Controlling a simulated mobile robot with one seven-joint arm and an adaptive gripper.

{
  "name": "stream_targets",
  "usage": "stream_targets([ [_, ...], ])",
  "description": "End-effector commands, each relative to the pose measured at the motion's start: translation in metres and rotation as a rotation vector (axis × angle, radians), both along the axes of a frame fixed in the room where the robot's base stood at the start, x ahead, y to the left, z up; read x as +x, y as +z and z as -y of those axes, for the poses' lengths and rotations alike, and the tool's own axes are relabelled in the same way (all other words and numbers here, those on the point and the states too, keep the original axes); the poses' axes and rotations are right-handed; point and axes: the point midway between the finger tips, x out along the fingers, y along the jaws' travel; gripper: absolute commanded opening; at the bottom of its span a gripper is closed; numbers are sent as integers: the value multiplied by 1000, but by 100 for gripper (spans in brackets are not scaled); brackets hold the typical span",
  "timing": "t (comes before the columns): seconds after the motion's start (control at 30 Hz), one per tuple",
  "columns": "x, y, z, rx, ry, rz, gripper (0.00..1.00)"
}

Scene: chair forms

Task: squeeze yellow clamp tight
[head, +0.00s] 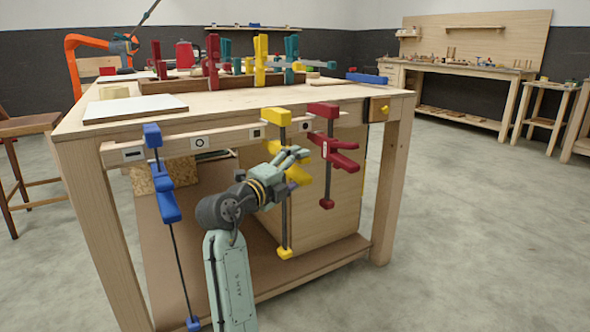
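A yellow clamp (276,117) hangs upright on the front rail of the workbench, between a blue clamp and a red clamp. Its upper jaw sits at the rail and its dark bar runs down to a yellow end piece (285,253). Its yellow sliding part (298,174) shows just right of the bar, partly hidden by my gripper. My gripper (298,154) is at the clamp's upper middle, in front of the bar and close to the sliding part. I cannot tell whether its fingers touch the clamp or how far apart they are.
The blue clamp (168,205) hangs left and the red clamp (335,152) close on the right. The workbench (225,102) has more clamps standing on top and a lower shelf. A wooden stool (25,128) stands left. The floor on the right is clear.

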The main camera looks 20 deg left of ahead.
Motion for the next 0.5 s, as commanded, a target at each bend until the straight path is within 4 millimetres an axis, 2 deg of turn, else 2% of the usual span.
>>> stream_targets([
  [0.17, 0, 1, 0, 2, 0, 1, 79],
  [0.37, -1, 2, 0, 2, 0, 4, 79],
  [0.5, -1, 2, 0, 2, 0, 5, 88],
])
